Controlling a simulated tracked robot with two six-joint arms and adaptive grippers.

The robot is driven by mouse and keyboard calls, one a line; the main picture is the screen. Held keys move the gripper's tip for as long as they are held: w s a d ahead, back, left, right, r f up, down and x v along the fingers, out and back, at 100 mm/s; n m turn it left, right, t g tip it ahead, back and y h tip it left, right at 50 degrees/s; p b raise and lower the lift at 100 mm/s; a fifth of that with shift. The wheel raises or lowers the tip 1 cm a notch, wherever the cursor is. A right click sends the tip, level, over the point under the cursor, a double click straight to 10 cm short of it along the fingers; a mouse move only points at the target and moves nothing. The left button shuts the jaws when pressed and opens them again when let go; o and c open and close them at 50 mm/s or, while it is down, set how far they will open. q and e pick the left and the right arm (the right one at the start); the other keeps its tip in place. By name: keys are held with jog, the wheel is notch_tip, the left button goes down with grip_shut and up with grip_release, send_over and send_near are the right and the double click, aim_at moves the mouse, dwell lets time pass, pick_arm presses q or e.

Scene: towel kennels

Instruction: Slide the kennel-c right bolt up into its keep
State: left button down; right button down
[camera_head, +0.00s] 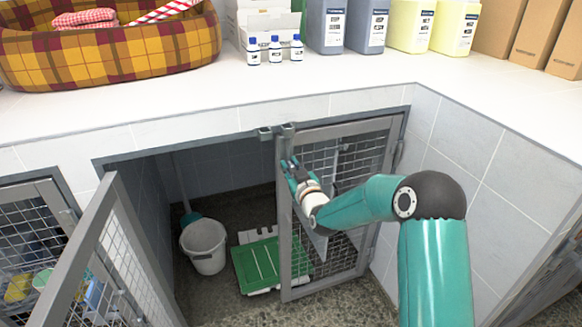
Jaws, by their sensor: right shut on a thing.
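The kennel front stands under the white counter. Its right mesh door (343,225) stands in the frame at the right, and its left mesh door (95,250) is swung open toward me. My right gripper (291,170) is at the upper left edge of the right door, shut on a bolt there. The bolt itself is mostly hidden by the fingers. Two small grey keeps (288,129) sit on the top rail just above the door's edge, and the gripper is below them. My left gripper is not in view.
A plaid pet bed (110,55), small bottles (275,50) and large jugs (365,25) stand on the counter. A tiled wall (470,170) closes off the right.

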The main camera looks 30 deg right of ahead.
aim_at(288, 152)
jog(key=shift+r, duration=1.9)
jog(key=c, duration=1.1)
grip_release()
jog(key=shift+o, duration=0.3)
jog(key=shift+f, duration=0.1)
jog(key=shift+s+a, duration=0.15)
jog(key=shift+s, duration=0.35)
jog(key=v, duration=1.1)
